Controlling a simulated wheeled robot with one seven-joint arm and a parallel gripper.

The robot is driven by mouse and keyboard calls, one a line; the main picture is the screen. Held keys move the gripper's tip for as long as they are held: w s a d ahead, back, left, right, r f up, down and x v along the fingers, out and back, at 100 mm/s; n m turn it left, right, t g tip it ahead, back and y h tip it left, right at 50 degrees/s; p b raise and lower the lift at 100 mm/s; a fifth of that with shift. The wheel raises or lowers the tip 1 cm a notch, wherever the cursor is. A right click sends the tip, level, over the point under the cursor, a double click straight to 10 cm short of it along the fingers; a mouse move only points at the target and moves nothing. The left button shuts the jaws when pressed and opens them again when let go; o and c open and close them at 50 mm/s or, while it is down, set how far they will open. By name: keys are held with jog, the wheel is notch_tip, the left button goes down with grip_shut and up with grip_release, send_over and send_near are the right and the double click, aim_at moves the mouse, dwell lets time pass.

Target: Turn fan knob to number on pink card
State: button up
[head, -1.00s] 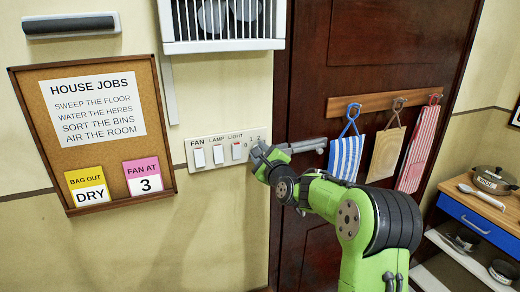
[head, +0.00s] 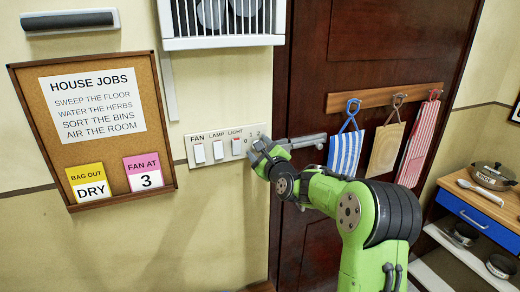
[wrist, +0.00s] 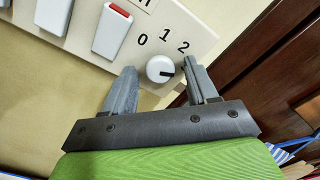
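The pink card (head: 143,172) on the cork board reads "FAN AT 3" in the head view. The fan knob (wrist: 159,69) is a round white dial with a dark mark at its right edge in the wrist view. The mark points right and slightly down, past the 2, toward the right finger. The numbers 0, 1 and 2 show above the knob; any number further round is hidden. My gripper (wrist: 162,72) is open, with one finger on each side of the knob and small gaps visible. In the head view my gripper (head: 258,153) covers the knob.
The switch panel (head: 228,129) has white rocker switches beside the knob, labelled FAN, LAMP and LIGHT. The nearest, the light switch (wrist: 112,30), has a red top. A dark door (head: 300,225) stands right of the panel, with hanging towels. A vent fan (head: 225,20) is above.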

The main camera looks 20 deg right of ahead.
jog(key=s+b, duration=0.2)
jog(key=s, duration=1.3)
jog(key=shift+s, duration=0.35)
jog(key=s+a+f+n+g+y+p, duration=0.1)
jog(key=s+a+f+n+g, duration=0.15)
jog(key=a+n, duration=0.4)
jog(key=s+a+f+n+g+y, duration=0.1)
jog(key=s+a+n+g, duration=0.3)
jog(key=a+n, duration=0.25)
jog(key=s+f+n+g+h, duration=0.1)
jog(key=s+n+g, duration=0.2)
jog(key=s+n, duration=0.4)
jog(key=s+f+n+g+h+p, duration=0.1)
jog(key=s+n, duration=0.6)
jog(key=s, duration=0.7)
jog(key=shift+s+d+f+g, duration=0.15)
jog(key=shift+s+f+g, duration=0.2)
jog(key=shift+f+g, duration=0.45)
